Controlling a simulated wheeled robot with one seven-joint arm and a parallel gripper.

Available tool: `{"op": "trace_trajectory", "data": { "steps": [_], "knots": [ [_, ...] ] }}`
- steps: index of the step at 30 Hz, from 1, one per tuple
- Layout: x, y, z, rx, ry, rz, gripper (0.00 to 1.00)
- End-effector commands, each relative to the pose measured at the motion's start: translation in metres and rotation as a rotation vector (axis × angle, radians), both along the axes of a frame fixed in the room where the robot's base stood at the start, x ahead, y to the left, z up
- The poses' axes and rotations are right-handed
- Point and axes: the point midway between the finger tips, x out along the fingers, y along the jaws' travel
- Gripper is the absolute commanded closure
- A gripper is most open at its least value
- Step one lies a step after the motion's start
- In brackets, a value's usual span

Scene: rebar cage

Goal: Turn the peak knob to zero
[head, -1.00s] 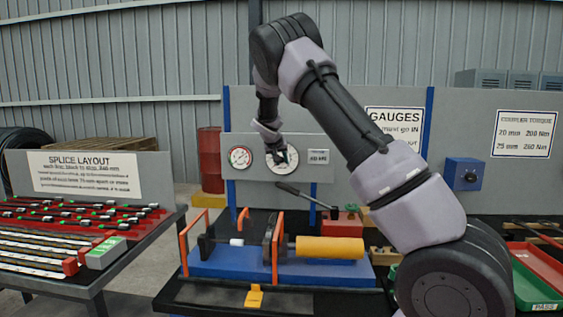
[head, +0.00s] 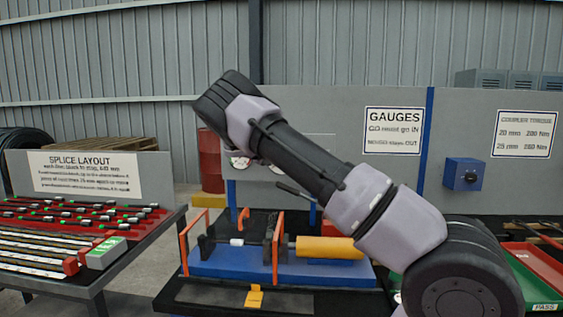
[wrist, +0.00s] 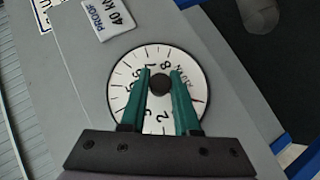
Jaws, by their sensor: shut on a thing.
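The peak knob (wrist: 160,86) is a small round black knob at the centre of a white numbered dial (wrist: 132,60) in the wrist view. My gripper (wrist: 161,74) has its two green fingers on either side of the knob and is shut on it. The dial appears turned in this view, and the fingers cover part of its face. In the head view my arm hides my gripper and most of the dial.
A "PROOF 40 kN" plate (wrist: 110,17) is beside the dial on the grey panel. Below in the head view are a blue test bench (head: 230,262) with orange posts, a yellow cylinder (head: 325,247) and a lever (head: 292,193). A blue box (head: 463,174) is at right.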

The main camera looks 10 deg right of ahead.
Motion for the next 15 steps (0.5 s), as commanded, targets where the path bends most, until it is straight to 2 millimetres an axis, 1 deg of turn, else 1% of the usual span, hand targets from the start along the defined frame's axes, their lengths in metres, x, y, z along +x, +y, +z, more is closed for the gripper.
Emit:
{"op": "trace_trajectory", "data": {
  "steps": [6, 15],
  "knots": [
    [0.0, -0.0002, -0.0007, -0.054, 0.016, 0.0, 1.0],
    [0.0, -0.0006, -0.0007, -0.067, 0.02, -0.001, 1.0]
  ]
}}
